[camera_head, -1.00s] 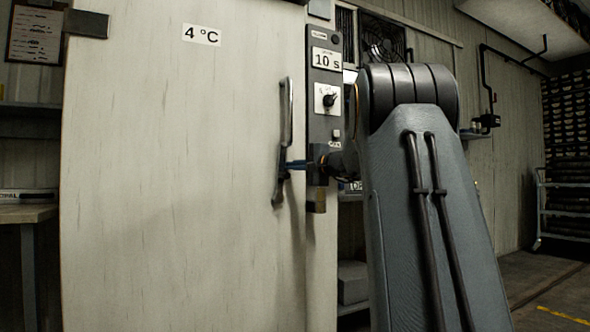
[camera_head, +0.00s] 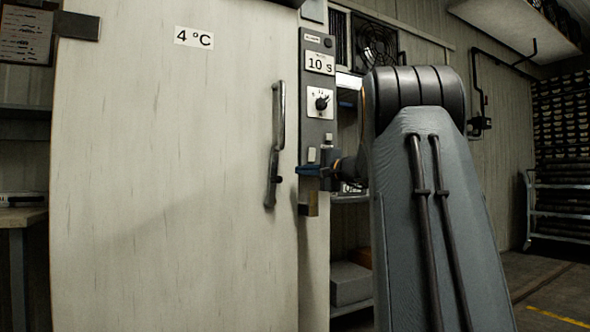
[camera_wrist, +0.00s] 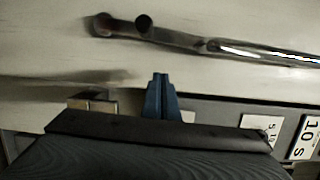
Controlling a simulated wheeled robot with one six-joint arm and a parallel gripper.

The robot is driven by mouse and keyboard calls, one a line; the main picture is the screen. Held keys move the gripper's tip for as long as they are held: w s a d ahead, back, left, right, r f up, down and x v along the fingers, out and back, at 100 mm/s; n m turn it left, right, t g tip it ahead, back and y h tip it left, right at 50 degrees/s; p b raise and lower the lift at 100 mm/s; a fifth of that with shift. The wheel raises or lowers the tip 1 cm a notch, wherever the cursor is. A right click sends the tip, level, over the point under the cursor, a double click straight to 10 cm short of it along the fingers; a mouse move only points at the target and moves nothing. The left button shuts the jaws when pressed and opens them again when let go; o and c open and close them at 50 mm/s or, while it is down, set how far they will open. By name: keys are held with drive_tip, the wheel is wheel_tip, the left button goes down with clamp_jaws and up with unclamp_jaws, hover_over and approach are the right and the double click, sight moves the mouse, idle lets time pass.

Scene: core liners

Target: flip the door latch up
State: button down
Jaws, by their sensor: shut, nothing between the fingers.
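A long metal handle (camera_head: 276,145) with a dark lower half and a shiny upper half stands near the right edge of the pale door (camera_head: 160,180). It crosses the top of the wrist view (camera_wrist: 260,52), with a dark round knob near one end. A brass-coloured block (camera_head: 313,204) sits on the door post below my gripper and shows left of the fingers in the wrist view (camera_wrist: 104,104). I cannot tell which part is the latch. My gripper (camera_head: 298,170) is shut and empty, right of the handle and apart from it. Its blue fingertips (camera_wrist: 158,80) point at the door.
A control panel (camera_head: 318,125) with a dial and a "10 s" label runs up the post, close to my gripper. Shelving with a grey box (camera_head: 350,284) is right of the post. A bench (camera_head: 22,216) stands at the left.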

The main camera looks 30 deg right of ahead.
drive_tip(key=s+p, duration=0.1)
drive_tip(key=s, duration=0.5)
drive_tip(key=shift+s+d, duration=0.2)
drive_tip(key=shift+d, duration=0.25)
drive_tip(key=shift+f, duration=0.1)
